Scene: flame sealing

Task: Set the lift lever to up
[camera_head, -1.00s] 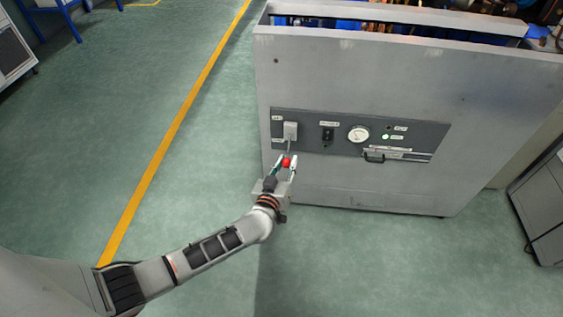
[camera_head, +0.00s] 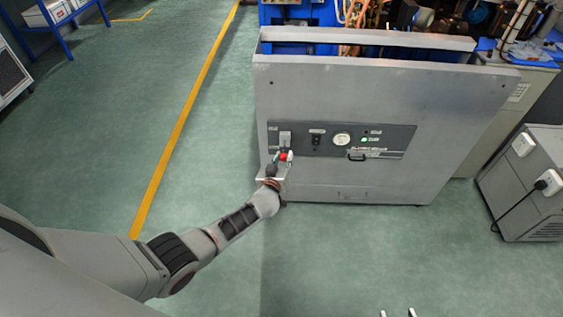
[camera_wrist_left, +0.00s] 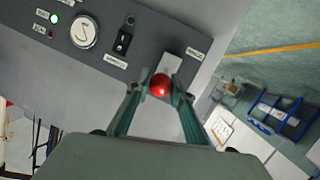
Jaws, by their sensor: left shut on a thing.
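The lift lever has a red ball knob (camera_head: 283,157) and a pale mounting plate (camera_head: 286,138) at the left end of the dark control panel. My left gripper (camera_head: 282,159) is shut on the knob, which sits just below the plate in the head view. The left wrist view shows the red knob (camera_wrist_left: 160,86) between the two fingertips, in front of the plate (camera_wrist_left: 172,66). The lever's rod is mostly hidden. My right gripper (camera_head: 397,313) shows only its two fingertips at the bottom edge, apart and with nothing between them.
The grey machine front (camera_head: 340,90) carries the panel with a black switch (camera_head: 316,139), a round gauge (camera_head: 342,139), a green lamp (camera_head: 364,140) and a handle (camera_head: 357,157). A grey cabinet (camera_head: 525,190) stands at the right. The floor in front is clear.

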